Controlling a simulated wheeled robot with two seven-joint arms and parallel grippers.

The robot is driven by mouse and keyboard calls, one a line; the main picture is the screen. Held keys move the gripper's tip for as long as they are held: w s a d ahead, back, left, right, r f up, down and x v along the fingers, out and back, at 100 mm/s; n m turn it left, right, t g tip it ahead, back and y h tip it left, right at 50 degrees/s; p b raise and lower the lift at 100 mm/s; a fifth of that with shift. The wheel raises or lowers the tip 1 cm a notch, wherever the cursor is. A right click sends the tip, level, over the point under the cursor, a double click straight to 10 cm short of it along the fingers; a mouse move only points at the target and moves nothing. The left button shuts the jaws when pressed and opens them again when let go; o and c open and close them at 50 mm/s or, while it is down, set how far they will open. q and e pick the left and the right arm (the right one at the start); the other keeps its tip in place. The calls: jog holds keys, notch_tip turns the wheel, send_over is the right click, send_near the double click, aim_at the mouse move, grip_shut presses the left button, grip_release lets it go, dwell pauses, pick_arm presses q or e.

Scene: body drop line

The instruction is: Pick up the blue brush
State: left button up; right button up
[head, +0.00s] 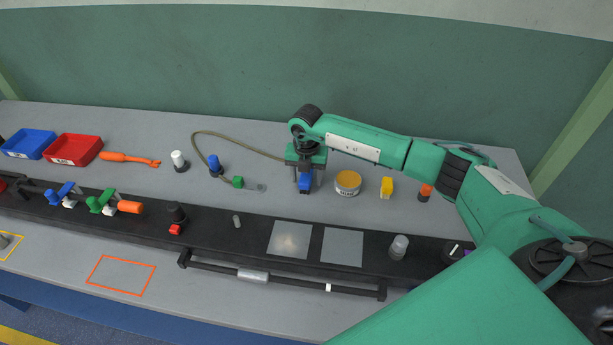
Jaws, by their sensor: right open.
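A small blue piece (305,184), which looks like the blue brush, is directly below and between the fingers of my right gripper (305,178). The gripper points down at the grey bench, and its jaws are open. The gripper hides the upper part of the piece, and I cannot tell whether the fingers touch it. Another blue-topped item with a dark base (215,164) stands upright farther left, by a hose. My left gripper is not in view.
A round tin (347,183), a yellow item (387,186) and an orange-topped item (425,191) stand right of the gripper. A black rail (210,223) crosses in front. Red (74,148) and blue (29,143) trays are at far left.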

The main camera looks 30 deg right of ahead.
jog(key=c, duration=1.1)
jog(key=shift+r, duration=0.1)
notch_tip(320, 180, up, 20)
jog(key=b, duration=0.4)
